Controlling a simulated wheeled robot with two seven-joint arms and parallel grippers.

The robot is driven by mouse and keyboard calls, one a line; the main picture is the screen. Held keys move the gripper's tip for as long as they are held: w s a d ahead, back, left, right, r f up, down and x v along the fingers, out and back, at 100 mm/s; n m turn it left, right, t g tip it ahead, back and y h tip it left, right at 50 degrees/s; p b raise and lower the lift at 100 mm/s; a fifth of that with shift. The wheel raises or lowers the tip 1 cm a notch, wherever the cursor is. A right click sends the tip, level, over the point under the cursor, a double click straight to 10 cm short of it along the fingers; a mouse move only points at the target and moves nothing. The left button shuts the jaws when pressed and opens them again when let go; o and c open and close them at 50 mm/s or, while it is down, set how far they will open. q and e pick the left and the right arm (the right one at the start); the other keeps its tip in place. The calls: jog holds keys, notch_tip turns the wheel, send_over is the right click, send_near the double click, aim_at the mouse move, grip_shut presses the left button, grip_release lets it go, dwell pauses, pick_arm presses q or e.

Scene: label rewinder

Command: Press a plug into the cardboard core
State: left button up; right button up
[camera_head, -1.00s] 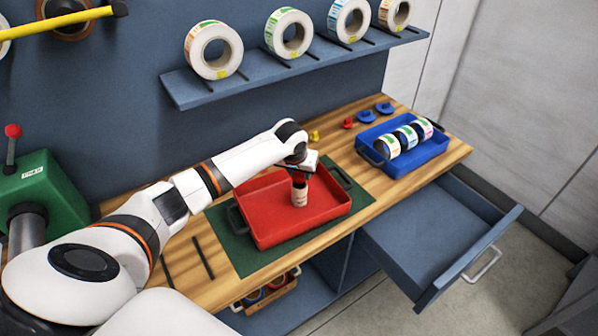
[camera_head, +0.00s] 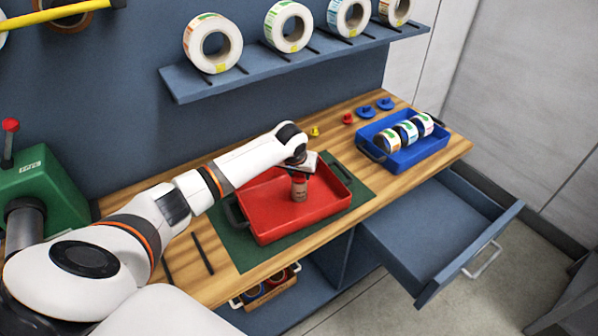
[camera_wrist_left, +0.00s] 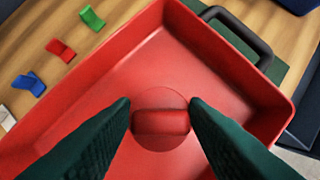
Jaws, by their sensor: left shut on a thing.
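My left gripper (camera_wrist_left: 160,112) is shut on a red plug (camera_wrist_left: 160,120). In the left wrist view the plug's raised bar sits between the two dark green fingertips, above its round disc. In the head view my left gripper (camera_head: 300,168) points down over the red tray (camera_head: 262,212). The brown cardboard core (camera_head: 299,188) stands upright in the tray directly under the gripper. In the wrist view the disc covers the core, so I cannot tell how far the plug is in. My right gripper is not in view.
The red tray lies on a green mat (camera_head: 232,250). Small coloured pieces, including a green one (camera_wrist_left: 91,18), lie behind it. A blue tray (camera_head: 420,152) with label rolls stands to the right. A drawer (camera_head: 430,240) hangs open. A shelf (camera_head: 205,88) with rolls is above.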

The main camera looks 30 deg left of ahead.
pick_arm(q)
jog(key=shift+s+d+f, duration=0.1)
jog(key=shift+s+f, duration=0.2)
jog(key=shift+f, duration=0.15)
dwell(0.4)
jog(key=o, duration=1)
jog(key=shift+o, duration=0.2)
